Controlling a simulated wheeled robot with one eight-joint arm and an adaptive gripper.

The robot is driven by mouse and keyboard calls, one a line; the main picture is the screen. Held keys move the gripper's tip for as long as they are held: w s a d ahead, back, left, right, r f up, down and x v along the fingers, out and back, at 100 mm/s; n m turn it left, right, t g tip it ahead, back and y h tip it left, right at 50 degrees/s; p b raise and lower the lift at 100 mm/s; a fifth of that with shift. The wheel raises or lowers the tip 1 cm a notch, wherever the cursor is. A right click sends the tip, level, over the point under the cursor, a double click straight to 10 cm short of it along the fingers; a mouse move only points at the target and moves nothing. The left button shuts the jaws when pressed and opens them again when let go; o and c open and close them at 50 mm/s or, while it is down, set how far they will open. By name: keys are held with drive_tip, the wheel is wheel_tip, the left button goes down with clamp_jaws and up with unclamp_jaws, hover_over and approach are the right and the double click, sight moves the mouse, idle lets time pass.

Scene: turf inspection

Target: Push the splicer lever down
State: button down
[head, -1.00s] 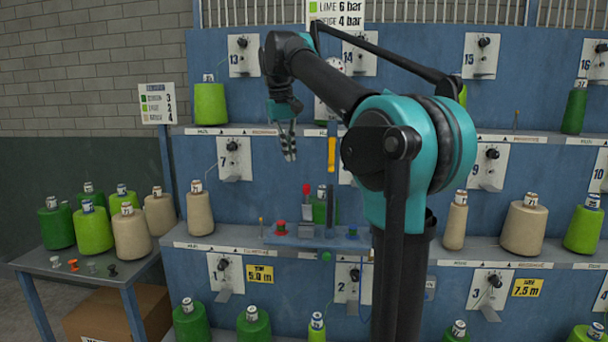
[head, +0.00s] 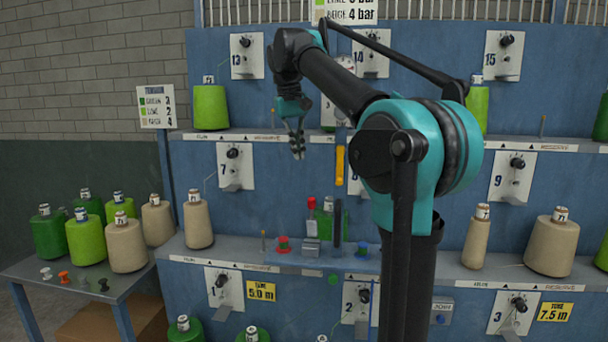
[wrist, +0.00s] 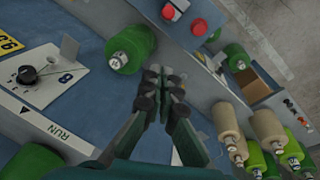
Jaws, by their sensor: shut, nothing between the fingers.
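The splicer shows in the head view on the middle ledge: a small grey block (head: 311,247) with a red-tipped lever (head: 311,204) standing upright above it. My gripper (head: 298,153) hangs above and slightly left of the lever in the picture, pointing down, apart from it. The fingers are shut and empty; they also show closed together in the wrist view (wrist: 161,80).
A red knob (head: 283,244) and a blue knob (head: 361,248) flank the block. A dark post (head: 337,220) and a green cone stand close by. A yellow bar (head: 340,165) hangs above. Beige cones (head: 197,222) stand along the ledge. A side table (head: 60,290) holds more cones.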

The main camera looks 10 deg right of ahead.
drive_tip(key=shift+s+d+f, duration=0.35)
drive_tip(key=shift+s+f, duration=0.1)
drive_tip(key=shift+f, duration=1.3)
drive_tip(key=shift+s+d+f, duration=0.35)
drive_tip(key=shift+s+f, duration=0.05)
drive_tip(key=shift+f, duration=1.4)
drive_tip(key=shift+s+d+f, duration=0.35)
drive_tip(key=shift+s+f, duration=0.1)
drive_tip(key=shift+f, duration=1.3)
